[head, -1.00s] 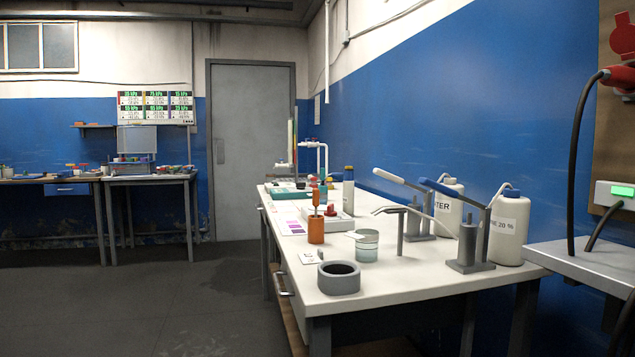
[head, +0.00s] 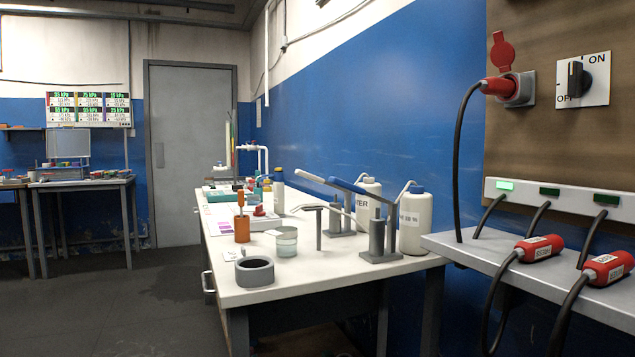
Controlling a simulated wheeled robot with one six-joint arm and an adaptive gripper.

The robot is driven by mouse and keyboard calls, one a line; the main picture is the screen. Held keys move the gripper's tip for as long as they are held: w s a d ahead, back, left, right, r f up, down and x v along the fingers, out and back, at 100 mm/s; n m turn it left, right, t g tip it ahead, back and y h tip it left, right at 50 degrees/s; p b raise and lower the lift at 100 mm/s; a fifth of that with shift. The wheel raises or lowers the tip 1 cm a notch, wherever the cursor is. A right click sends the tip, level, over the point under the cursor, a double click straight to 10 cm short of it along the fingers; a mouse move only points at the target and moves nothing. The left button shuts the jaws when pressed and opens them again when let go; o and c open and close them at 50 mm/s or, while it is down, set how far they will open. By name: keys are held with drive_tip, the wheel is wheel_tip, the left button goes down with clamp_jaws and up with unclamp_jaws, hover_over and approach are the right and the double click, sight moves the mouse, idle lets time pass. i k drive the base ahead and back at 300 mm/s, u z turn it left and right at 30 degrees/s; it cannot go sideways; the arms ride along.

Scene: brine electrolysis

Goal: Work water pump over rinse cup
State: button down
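In the head view, the water pump is the one with the white lever (head: 316,183), standing at the back of the white bench by the bottle marked "TER" (head: 367,203). A second pump (head: 378,240) with a blue lever stands nearer, by another white bottle (head: 414,220) whose label I cannot read well. A clear glass cup (head: 286,243) stands under or close to the thin spout (head: 309,207). A grey ring-shaped holder (head: 255,272) sits at the bench's near left corner. I cannot tell which vessel is the rinse cup. My gripper is not in view.
An orange holder (head: 242,231) stands left of the cup. A grey shelf (head: 470,250) with red plugs (head: 540,248) and hanging black cables is at the right. The floor at left is clear.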

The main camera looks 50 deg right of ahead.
sight(299, 172)
drive_tip(key=i, duration=0.5)
drive_tip(key=z, duration=2.6)
